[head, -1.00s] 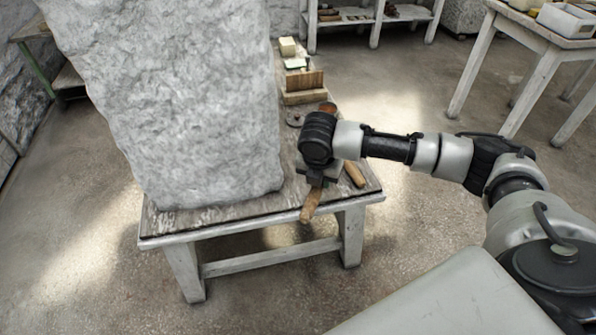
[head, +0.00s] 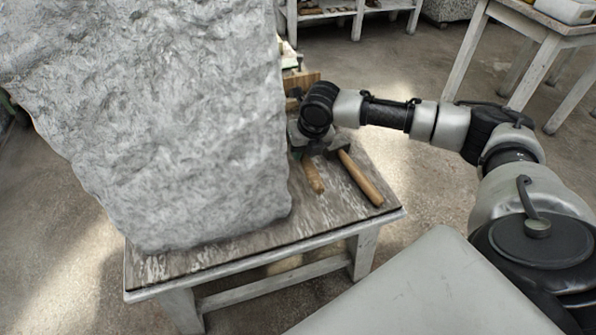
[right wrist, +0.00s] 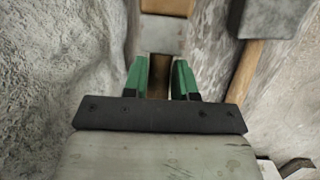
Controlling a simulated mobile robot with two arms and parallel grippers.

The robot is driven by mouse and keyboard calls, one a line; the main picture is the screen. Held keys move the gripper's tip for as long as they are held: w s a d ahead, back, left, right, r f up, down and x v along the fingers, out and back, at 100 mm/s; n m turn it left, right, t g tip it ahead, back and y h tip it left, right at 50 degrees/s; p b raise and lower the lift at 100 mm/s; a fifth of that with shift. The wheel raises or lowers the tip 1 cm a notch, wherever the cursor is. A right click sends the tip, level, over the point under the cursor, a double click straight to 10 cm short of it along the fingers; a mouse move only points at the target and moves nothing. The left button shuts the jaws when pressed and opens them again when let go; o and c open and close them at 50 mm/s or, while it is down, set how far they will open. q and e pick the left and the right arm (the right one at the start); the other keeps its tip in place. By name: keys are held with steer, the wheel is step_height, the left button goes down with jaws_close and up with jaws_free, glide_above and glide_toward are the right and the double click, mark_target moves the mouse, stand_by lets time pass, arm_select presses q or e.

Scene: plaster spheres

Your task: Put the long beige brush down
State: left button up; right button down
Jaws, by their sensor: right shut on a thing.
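My right gripper (head: 312,154) is over the worktable, close beside the big rough plaster block. It is shut on the long beige brush (head: 315,177), whose wooden handle sticks out below the gripper toward the table's front. The right wrist view shows the green fingertips (right wrist: 160,78) on either side of the brown handle (right wrist: 158,66). A grey band and a brown part lie beyond it, in line with the fingers. I cannot tell whether the brush touches the tabletop. My left gripper is not in view.
The plaster block (head: 160,120) fills the table's left part. A wooden-handled tool (head: 361,180) lies just right of the brush; its dark head (right wrist: 267,16) shows in the right wrist view. A wooden block (head: 300,80) stands behind. The tabletop (head: 330,215) is bare in front.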

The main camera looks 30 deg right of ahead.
mark_target(301, 178)
steer(key=f, duration=0.3)
steer(key=shift+s+b, duration=0.2)
steer(key=shift+b, duration=0.1)
step_height(301, 178, down, 4)
steer(key=shift+f+b, duration=0.1)
steer(key=shift+b, duration=0.4)
steer(key=shift+f, duration=0.25)
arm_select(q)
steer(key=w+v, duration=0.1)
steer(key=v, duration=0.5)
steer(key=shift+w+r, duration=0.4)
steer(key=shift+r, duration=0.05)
arm_select(e)
steer(key=c, duration=0.9)
jaws_free()
steer(key=shift+f, duration=0.1)
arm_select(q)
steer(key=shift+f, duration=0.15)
